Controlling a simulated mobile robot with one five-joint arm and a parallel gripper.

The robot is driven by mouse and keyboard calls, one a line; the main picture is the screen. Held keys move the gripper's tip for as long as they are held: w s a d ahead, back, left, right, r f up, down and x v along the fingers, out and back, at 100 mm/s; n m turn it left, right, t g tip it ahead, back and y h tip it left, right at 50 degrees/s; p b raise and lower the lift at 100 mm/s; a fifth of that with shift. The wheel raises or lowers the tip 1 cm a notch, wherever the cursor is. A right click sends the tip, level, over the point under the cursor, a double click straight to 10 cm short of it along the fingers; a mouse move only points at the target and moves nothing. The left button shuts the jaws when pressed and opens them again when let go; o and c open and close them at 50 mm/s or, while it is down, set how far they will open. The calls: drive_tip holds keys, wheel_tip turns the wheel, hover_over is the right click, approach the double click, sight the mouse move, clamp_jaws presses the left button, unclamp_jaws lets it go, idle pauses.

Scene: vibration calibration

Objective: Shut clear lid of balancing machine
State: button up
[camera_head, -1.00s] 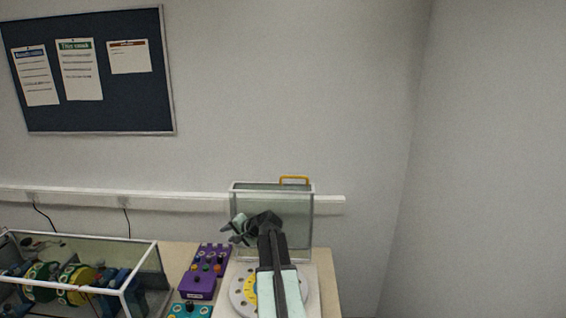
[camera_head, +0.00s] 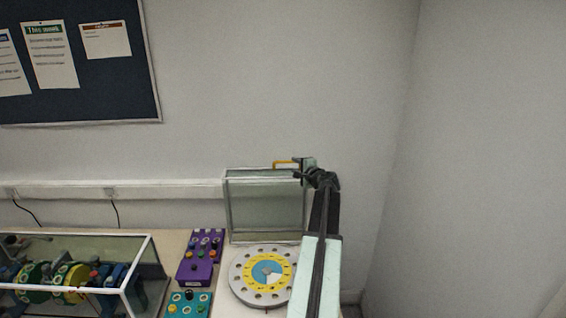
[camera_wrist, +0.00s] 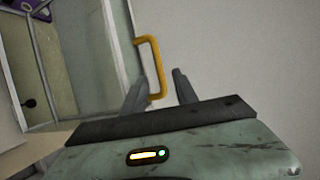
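The clear lid (camera_head: 265,207) of the balancing machine stands upright behind the round disc (camera_head: 266,272), so it is open. Its yellow handle (camera_head: 286,164) is on the top edge. My gripper (camera_head: 300,165) is at the right end of that handle. In the wrist view the lid pane (camera_wrist: 85,55) is at the left, and the yellow handle (camera_wrist: 157,66) reaches down between the two open fingers of my gripper (camera_wrist: 160,88). The handle's lower end is close to the left finger; whether they touch is unclear.
A purple control box (camera_head: 201,257) and a teal box (camera_head: 188,304) stand left of the disc. A clear-sided case (camera_head: 150,272) with coloured rotors is at the far left. A wall is behind the table. Floor and wall are free at the right.

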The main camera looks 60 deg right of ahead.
sight(286, 162)
drive_tip(key=x, duration=0.2)
drive_tip(key=b+x, duration=0.1)
drive_tip(key=x, duration=0.5)
drive_tip(key=shift+w+a+f+b, duration=0.15)
drive_tip(key=shift+w+b, duration=0.15)
drive_tip(key=shift+w, duration=0.1)
drive_tip(key=shift+s, duration=0.1)
drive_tip(key=shift+a, duration=0.1)
drive_tip(key=shift+c, duration=0.3)
clamp_jaws()
idle(0.3)
